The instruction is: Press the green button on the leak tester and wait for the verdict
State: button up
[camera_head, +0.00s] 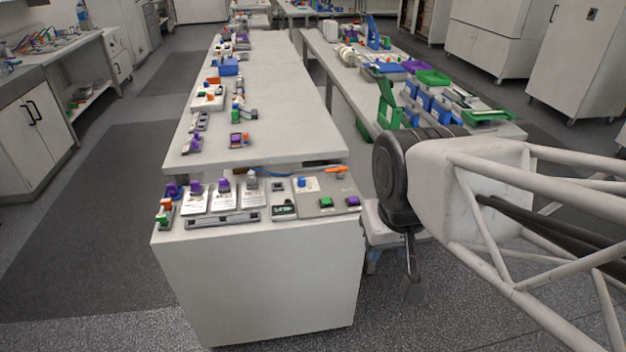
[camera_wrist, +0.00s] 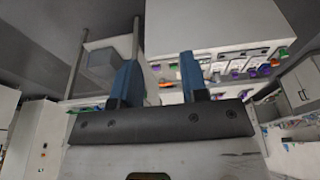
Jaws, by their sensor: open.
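A flat grey panel (camera_head: 312,208) lies at the right end of the near bench. It carries a green block or button (camera_head: 326,202), a purple one (camera_head: 352,201) and a blue knob-like part (camera_head: 302,183). A small device with a dark green display (camera_head: 284,208) sits just left of it. Which of these is the leak tester, and any verdict text, is too small to tell. My gripper shows in the wrist view (camera_wrist: 160,62) with two blue fingers apart and nothing between them. In the head view my arm is right of the bench, clear of the panel.
The near bench (camera_head: 255,285) also holds white cards with purple-topped parts (camera_head: 196,198) and a long grey rail (camera_head: 222,219). An orange tool (camera_head: 322,172) lies behind the panel. A long table (camera_head: 270,100) stands beyond. A side table holds green and blue bins (camera_head: 434,77).

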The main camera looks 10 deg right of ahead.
grip_shut()
dwell(1.5)
